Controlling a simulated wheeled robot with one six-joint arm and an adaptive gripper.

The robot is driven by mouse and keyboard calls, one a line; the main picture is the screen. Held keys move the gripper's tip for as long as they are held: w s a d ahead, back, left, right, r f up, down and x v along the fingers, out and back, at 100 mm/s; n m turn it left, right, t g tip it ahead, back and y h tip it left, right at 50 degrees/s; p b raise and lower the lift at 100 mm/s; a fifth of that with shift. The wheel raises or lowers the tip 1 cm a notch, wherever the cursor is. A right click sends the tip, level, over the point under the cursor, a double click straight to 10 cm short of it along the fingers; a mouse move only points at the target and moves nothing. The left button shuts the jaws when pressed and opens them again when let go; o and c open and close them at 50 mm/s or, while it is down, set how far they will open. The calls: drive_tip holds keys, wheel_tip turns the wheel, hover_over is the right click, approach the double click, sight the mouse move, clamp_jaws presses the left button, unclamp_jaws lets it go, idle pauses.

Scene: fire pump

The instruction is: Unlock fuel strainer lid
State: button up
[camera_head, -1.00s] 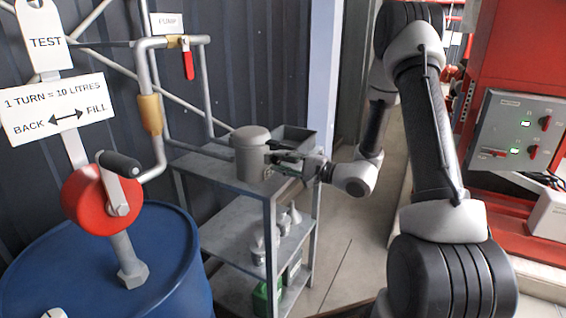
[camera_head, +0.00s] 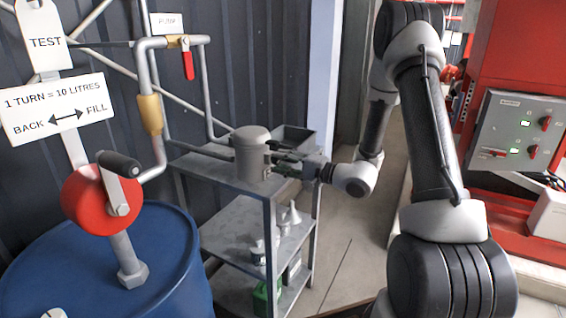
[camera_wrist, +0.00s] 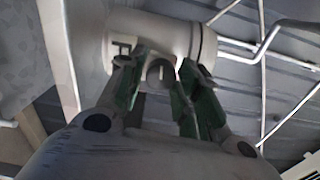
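The fuel strainer (camera_head: 250,152) is a grey upright canister with a domed lid (camera_head: 250,134), standing on top of a grey metal shelf unit (camera_head: 215,171). In the wrist view the canister (camera_wrist: 165,30) shows pale, with part of a dark letter and a dark ring near one end. My gripper (camera_head: 277,160) reaches it from the right. In the wrist view its two green-padded fingers (camera_wrist: 163,92) stand apart, one on each side of a round grey knob (camera_wrist: 160,71) at the canister's side. Contact with the knob is not clear.
An open grey box (camera_head: 294,137) sits behind the strainer. A funnel (camera_head: 291,215) and other items are on the lower shelves. A blue drum (camera_head: 165,265) with a red crank pump (camera_head: 90,205) stands at left. A red control cabinet (camera_head: 520,45) is at right.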

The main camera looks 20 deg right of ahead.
drive_tip(key=shift+o, duration=1)
drive_tip(key=shift+d, duration=0.1)
drive_tip(key=v, duration=1.2)
